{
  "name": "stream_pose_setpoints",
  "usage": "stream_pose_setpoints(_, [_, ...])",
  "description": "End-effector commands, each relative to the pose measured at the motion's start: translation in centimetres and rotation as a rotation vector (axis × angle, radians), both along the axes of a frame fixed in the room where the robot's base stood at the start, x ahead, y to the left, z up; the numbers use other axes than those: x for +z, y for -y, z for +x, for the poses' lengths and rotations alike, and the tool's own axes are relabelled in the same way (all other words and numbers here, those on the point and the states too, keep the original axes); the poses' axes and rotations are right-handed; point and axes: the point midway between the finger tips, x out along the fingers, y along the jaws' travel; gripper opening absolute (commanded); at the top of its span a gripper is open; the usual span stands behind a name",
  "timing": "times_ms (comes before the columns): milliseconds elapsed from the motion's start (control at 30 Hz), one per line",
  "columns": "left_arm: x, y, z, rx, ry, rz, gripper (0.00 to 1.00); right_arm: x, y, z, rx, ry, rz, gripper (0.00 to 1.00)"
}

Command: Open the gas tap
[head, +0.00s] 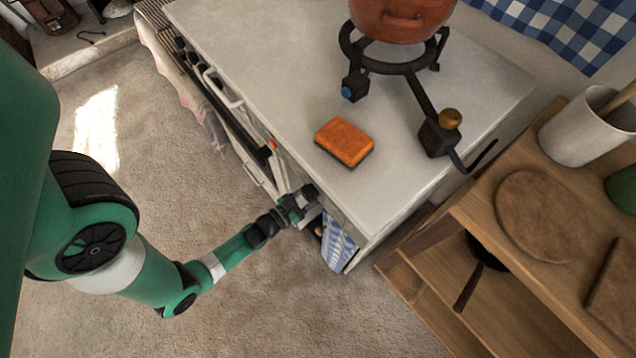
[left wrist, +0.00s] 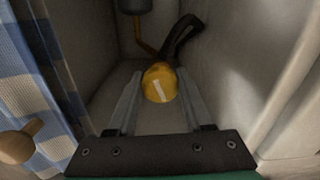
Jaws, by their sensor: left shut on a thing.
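The gas tap's round yellow knob (left wrist: 160,82) shows in the left wrist view, with a white line running roughly up and down on its face. A copper-coloured pipe (left wrist: 146,50) and a dark hose (left wrist: 182,36) lie behind it. My left gripper (left wrist: 158,88) is shut on the knob, with one grey finger on each side. In the head view my left gripper (head: 303,203) reaches in at the front of the white-topped unit (head: 250,60), near its right end. The tap cannot be made out there. My right gripper is in neither view.
A blue checked cloth (left wrist: 40,75) hangs close on the left in the wrist view, with a wooden knob (left wrist: 18,145) beside it. An orange sponge (head: 344,140) and a burner stand (head: 390,66) bearing a copper pot (head: 400,18) stand on the unit's top.

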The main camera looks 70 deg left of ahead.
Motion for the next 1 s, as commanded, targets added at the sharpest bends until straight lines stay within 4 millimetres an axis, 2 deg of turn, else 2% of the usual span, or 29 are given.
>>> stream_pose_setpoints(300, [0.2,0.1,0.1,-0.001,0.118,-0.275,0.0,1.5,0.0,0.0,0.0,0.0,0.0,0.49])
stream_pose_setpoints(1000, [0.2,0.1,0.1,0.001,0.374,-0.875,0.0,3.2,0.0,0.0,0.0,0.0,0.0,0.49])
